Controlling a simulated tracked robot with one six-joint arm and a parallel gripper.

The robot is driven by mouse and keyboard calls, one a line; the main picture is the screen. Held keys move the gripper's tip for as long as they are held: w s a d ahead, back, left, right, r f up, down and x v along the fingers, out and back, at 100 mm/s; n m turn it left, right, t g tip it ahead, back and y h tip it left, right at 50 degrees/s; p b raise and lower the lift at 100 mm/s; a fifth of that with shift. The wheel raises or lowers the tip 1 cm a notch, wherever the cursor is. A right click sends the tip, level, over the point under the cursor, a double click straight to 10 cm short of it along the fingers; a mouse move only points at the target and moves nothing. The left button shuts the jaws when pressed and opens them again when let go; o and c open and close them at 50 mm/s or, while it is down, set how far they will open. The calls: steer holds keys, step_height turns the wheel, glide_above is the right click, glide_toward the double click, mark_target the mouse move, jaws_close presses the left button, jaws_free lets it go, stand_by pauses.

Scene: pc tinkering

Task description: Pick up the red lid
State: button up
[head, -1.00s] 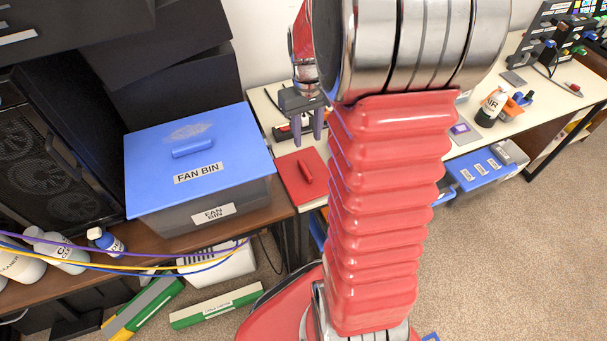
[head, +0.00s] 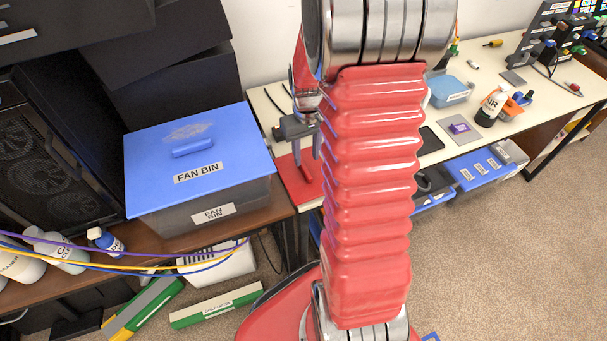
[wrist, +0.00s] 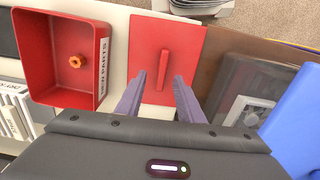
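The red lid (head: 291,184) lies flat at the left end of the white table, partly hidden behind my arm in the head view. In the wrist view the lid (wrist: 190,38) shows almost whole, with a raised red bar handle (wrist: 164,65) in its middle. My gripper (head: 307,161) is over the lid, pointing down. In the wrist view my gripper (wrist: 159,76) is open, with its two purple fingers on either side of the handle's near end. Nothing is between the fingers except the handle below; I cannot tell the exact height gap.
A red open bin (wrist: 62,85) with a parts label and an orange piece (wrist: 77,62) inside stands left of the lid in the wrist view. The grey fan bin with a blue lid (head: 235,133) stands close on the other side, on the brown table.

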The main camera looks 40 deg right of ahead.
mark_target(305, 168)
steer(key=shift+w+a+f, duration=0.1)
steer(key=shift+f, duration=1.2)
steer(key=shift+w+a+f, duration=0.1)
steer(key=shift+f, duration=1.2)
jaws_close()
